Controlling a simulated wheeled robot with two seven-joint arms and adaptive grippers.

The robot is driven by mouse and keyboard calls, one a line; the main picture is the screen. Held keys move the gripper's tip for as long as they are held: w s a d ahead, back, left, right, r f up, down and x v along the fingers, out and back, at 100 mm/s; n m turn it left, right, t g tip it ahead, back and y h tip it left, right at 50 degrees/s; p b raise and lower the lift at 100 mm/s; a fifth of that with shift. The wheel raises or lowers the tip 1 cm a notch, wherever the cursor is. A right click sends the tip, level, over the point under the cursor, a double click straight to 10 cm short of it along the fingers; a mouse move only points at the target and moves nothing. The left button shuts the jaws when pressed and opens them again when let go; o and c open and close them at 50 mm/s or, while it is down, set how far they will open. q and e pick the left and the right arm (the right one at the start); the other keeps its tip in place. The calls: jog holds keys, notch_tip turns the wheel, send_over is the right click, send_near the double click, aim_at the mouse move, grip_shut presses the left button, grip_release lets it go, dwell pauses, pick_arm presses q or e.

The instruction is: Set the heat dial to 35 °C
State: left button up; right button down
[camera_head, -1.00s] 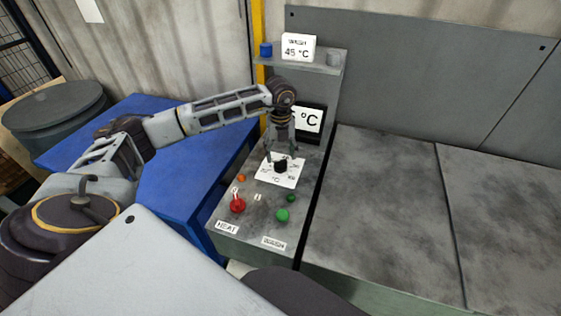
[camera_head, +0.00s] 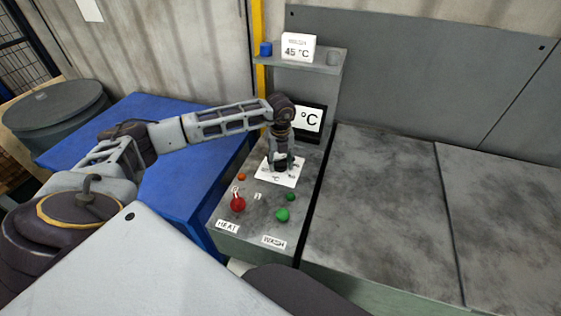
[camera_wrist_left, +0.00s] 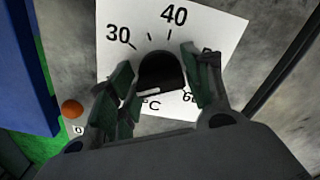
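The heat dial has a black knob (camera_wrist_left: 162,72) on a white scale plate (camera_wrist_left: 225,28), with 30, 40 and part of 60 readable in the left wrist view. Short ticks lie between 30 and 40. I cannot tell which value the knob points at. My left gripper (camera_wrist_left: 158,65) is open, one finger on each side of the knob; a gap shows on the left, and contact on the right is unclear. In the head view my left gripper (camera_head: 282,165) points down over the plate (camera_head: 290,178) and hides the knob. My right gripper is not in view.
The panel carries a red switch (camera_head: 238,204), green buttons (camera_head: 282,215) and an orange lamp (camera_head: 242,177). A display (camera_head: 310,118) behind reads °C, its digits hidden by my arm. A card (camera_head: 298,47) reads 45 °C on the shelf. A blue table (camera_head: 180,190) stands left.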

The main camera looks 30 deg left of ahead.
pick_arm(q)
jog(key=c, duration=0.5)
